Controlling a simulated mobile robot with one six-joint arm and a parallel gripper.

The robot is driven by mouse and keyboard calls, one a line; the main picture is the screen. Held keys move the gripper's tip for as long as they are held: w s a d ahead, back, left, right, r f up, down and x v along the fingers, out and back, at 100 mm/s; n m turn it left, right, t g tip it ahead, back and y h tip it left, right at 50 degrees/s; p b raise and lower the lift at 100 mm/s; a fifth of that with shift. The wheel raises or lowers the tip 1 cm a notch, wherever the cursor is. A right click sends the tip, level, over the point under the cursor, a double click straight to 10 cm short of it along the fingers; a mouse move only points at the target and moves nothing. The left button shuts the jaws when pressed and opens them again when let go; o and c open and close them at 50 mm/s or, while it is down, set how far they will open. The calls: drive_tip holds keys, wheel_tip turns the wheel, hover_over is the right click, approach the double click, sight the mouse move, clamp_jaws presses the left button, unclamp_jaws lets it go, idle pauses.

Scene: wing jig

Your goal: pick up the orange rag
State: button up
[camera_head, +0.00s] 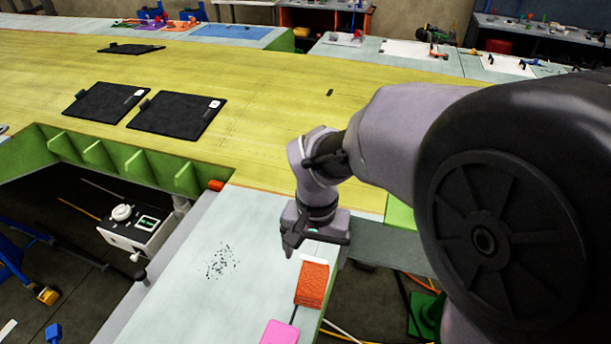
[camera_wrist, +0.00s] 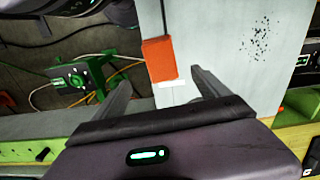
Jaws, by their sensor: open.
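The orange rag (camera_head: 312,284) lies as a folded stack on the pale grey bench top, near its right edge. It also shows in the wrist view (camera_wrist: 159,59), just beyond and between my fingers. A white strip lies at the end of the rag nearest my gripper. My gripper (camera_head: 290,250) is above the bench, behind the rag in the head view. In the wrist view my gripper (camera_wrist: 161,83) has its two fingers apart with nothing held between them. The rag and fingers look apart.
A pink block (camera_head: 280,332) lies on the bench in front of the rag. Dark specks (camera_head: 220,262) are scattered to the left. The yellow wing panel (camera_head: 250,75) with black pads (camera_head: 176,114) lies behind. The bench edge drops to a floor with cables at right.

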sight(312, 280)
wheel_tip(312, 280, down, 12)
drive_tip(key=shift+a+r+b, duration=0.1)
drive_tip(key=shift+a+b, duration=0.05)
drive_tip(key=shift+b, duration=1.1)
drive_tip(key=shift+r, duration=0.1)
drive_tip(key=shift+c, duration=0.3)
drive_tip(key=c, duration=1.4)
